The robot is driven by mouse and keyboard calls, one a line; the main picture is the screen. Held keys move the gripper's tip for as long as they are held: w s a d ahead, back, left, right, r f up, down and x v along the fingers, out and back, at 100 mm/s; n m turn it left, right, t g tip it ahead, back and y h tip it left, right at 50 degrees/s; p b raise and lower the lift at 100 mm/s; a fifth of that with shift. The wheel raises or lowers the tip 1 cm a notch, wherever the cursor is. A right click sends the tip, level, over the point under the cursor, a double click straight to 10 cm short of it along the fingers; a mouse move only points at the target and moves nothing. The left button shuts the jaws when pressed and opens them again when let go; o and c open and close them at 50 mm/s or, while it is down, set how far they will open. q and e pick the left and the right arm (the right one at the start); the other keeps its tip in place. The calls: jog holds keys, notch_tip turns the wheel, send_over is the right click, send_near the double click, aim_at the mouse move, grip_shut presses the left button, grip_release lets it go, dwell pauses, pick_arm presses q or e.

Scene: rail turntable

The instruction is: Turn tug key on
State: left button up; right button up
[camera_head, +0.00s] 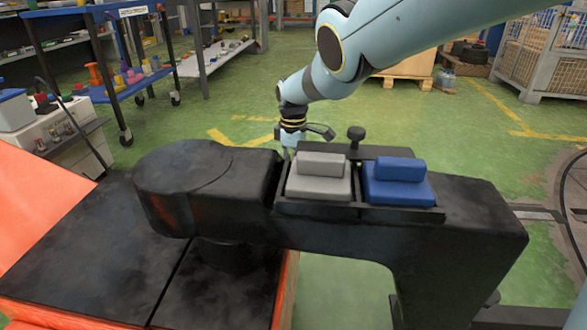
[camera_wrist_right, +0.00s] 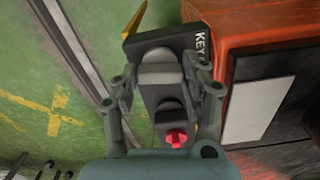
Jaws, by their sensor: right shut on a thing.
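In the right wrist view, the tug key (camera_wrist_right: 163,72) shows as a grey, rounded grip on a dark block. A white "KEY" label (camera_wrist_right: 201,45) stands beside it, partly covered by a finger. My right gripper (camera_wrist_right: 162,78) has one finger on each side of the grey grip and is shut on it. In the head view, my right gripper (camera_head: 291,140) points down behind the black console (camera_head: 455,225). The console hides its fingertips and the key there. I cannot tell which way the key is turned. My left gripper is not in view.
A grey block (camera_head: 320,180) and a blue block (camera_head: 398,185) sit on the console, with a black knob (camera_head: 356,136) behind them. A red star-shaped part (camera_wrist_right: 176,138) lies close to the key. Shelves and crates stand farther back, with open green floor (camera_head: 430,120) between.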

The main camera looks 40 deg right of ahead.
jog(key=m, duration=0.4)
jog(key=shift+m, duration=0.3)
jog(key=m, duration=0.3)
jog(key=shift+m, duration=0.3)
jog(key=m, duration=0.4)
jog(key=shift+m, duration=1.9)
jog(key=o, duration=1.2)
jog(key=shift+c, duration=0.2)
